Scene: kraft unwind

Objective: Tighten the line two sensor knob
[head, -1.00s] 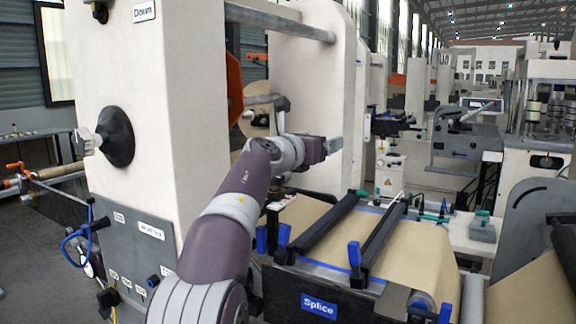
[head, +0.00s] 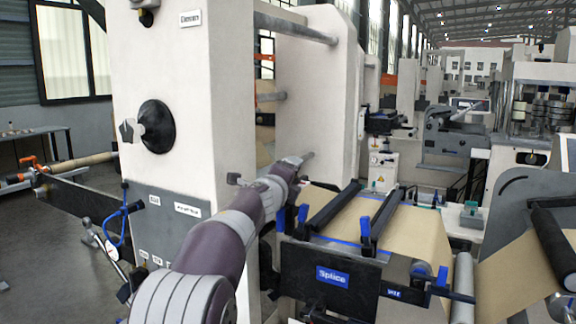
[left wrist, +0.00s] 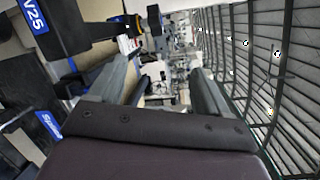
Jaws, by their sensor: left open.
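My left arm reaches across the head view, with its left gripper (head: 303,158) small and partly seen edge-on beside the cream machine frame, above the splice table. In the left wrist view the left gripper (left wrist: 160,85) has its two fingers apart, with nothing between them. No knob marked as the line two sensor knob can be made out. A large black round knob with a grey stem (head: 156,127) is on the near cream column, well left of the gripper. A small teal-topped part (head: 471,207) is on the bench at right. My right gripper is not in view.
The splice table (head: 345,275) carries brown web under two black bars (head: 372,225) with blue clamps. The cream column (head: 185,75) stands close beside my arm. A grey roller (head: 463,285) and another web are at right. A blue cable loop (head: 112,235) hangs at left.

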